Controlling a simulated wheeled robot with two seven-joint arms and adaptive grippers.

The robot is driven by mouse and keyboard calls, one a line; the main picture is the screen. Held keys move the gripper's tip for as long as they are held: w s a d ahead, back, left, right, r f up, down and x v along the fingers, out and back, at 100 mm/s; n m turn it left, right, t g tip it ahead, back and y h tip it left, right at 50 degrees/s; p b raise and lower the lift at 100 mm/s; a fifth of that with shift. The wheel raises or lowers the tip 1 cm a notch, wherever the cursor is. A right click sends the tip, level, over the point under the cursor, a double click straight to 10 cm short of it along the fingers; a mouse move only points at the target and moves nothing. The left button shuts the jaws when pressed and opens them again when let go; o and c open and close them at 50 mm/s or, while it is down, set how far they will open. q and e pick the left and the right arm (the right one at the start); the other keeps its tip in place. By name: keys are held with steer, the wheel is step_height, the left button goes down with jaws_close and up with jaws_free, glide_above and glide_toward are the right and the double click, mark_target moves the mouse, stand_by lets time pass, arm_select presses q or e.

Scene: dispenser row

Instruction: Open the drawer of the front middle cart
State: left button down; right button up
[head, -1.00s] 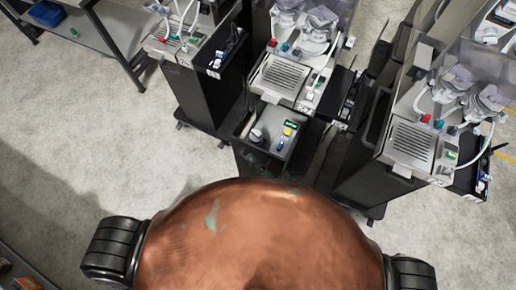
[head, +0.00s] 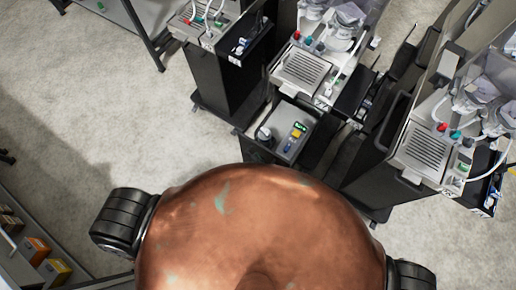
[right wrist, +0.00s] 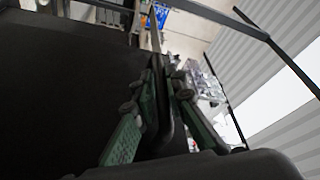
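The middle cart (head: 303,71) in the head view has a grey slatted top and clear tubing. I cannot make out a drawer handle, and my copper-coloured body covers the area below. My right gripper (right wrist: 164,85) shows in the right wrist view, two dark fingers with green pads. A dark rounded bar lies between or just behind them; whether they touch it is unclear. I cannot make out either gripper in the head view.
Another cart (head: 215,62) stands to the left and one (head: 422,150) close on the right, with a black loop handle. A shelf with orange and yellow boxes (head: 40,250) is at the lower left. The floor at left is clear.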

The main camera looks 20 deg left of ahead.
steer(key=shift+o, duration=0.4)
steer(key=v, duration=1.2)
steer(key=shift+f, duration=0.1)
